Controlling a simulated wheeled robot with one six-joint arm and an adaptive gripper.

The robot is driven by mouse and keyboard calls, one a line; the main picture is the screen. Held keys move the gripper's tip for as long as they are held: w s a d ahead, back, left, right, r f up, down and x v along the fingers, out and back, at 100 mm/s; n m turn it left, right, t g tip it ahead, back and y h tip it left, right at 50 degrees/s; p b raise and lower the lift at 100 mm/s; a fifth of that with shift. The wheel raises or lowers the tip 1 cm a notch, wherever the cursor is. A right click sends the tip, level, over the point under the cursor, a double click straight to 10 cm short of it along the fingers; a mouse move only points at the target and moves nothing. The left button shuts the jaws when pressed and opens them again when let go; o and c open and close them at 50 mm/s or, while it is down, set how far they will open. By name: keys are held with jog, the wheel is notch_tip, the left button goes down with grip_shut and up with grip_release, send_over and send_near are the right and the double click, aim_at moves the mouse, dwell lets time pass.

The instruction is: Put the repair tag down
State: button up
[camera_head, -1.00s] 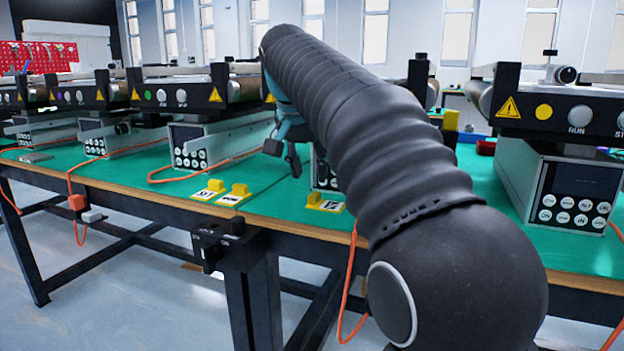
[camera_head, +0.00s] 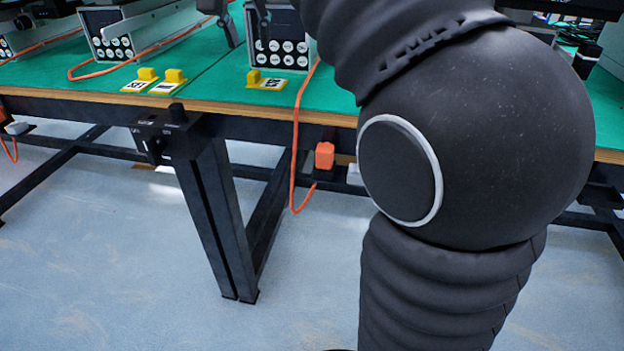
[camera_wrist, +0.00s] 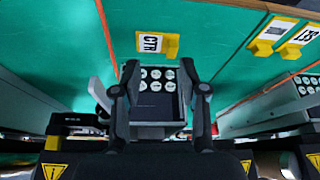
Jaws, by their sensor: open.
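Three yellow tags with white labels lie on the green bench top. Two are close together at left, a left tag (camera_head: 146,76) and a right tag (camera_head: 174,78). A single tag (camera_head: 256,79) lies apart, near the front edge. In the wrist view the single tag (camera_wrist: 170,45) shows ahead of the fingertips, its label reading roughly "CTR"; the pair (camera_wrist: 275,32) is at upper right. I cannot tell which is the repair tag. My gripper (camera_head: 246,38) is at the top of the head view. In the wrist view my gripper (camera_wrist: 159,70) is open, with nothing held.
An orange cable (camera_head: 297,120) hangs over the bench edge. A black bracket (camera_head: 165,130) sits at the table front. Green bench top around the tags is clear.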

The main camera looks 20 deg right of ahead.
jog(key=s+d+f+n+t+y, duration=0.1)
jog(key=s+f+n, duration=0.4)
jog(key=s+f, duration=1.8)
notch_tip(320, 180, down, 3)
jog(key=shift+d+f+n+t+y, duration=0.1)
jog(key=shift+d+n+t+y, duration=0.2)
jog(key=shift+y, duration=0.3)
jog(key=shift+r+p, duration=0.7)
jog(key=shift+r, duration=0.05)
